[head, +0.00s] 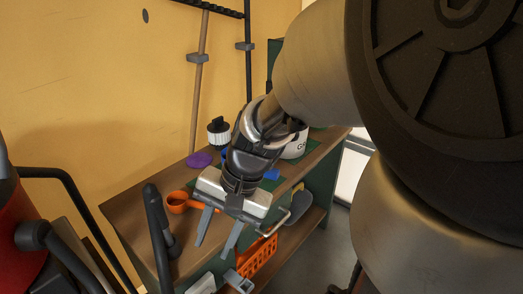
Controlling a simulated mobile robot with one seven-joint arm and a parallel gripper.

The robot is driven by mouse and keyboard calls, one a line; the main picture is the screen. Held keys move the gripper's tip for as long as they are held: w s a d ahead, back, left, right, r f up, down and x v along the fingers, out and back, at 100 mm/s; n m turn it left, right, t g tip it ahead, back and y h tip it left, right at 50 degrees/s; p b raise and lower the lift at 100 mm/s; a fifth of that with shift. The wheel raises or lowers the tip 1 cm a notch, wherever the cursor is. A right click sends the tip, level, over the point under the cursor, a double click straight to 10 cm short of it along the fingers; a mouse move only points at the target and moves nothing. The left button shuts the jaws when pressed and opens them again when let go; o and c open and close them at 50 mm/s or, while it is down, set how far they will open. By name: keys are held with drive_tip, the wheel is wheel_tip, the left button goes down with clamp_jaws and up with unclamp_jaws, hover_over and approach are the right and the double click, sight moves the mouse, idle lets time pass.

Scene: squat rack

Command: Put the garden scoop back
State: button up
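An orange scoop (178,202) with a round bowl lies on the wooden bench top, left of my gripper; it looks like the garden scoop. Part of it is close to or behind my gripper body, so its far end is hard to make out. My gripper (213,248) hangs over the front edge of the bench, pointing down. Its two grey fingers are spread apart with nothing seen between them. I cannot tell its exact height above the bench.
On the bench (133,209) stand a black-and-white container (219,132), a purple item (198,160), a blue item (271,174) and a white pot (295,149). An orange basket (257,257) is below. A dark post (158,225) rises left. Long-handled tools hang on the wall.

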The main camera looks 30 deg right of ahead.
drive_tip(key=s+d+r+n+t+h, duration=0.2)
drive_tip(key=s+r+n+t, duration=0.15)
drive_tip(key=r, duration=0.25)
drive_tip(key=s+d+r+n+t+h, duration=0.1)
drive_tip(key=s+r+n+t+h, duration=0.1)
drive_tip(key=r+n, duration=0.35)
wheel_tip(320, 180, up, 18)
drive_tip(key=w+p, duration=0.1)
drive_tip(key=p, duration=1.7)
drive_tip(key=shift+f+m+g+p, duration=0.15)
drive_tip(key=shift+m+g+p, duration=0.15)
drive_tip(key=shift+g, duration=0.15)
drive_tip(key=shift+d, duration=0.1)
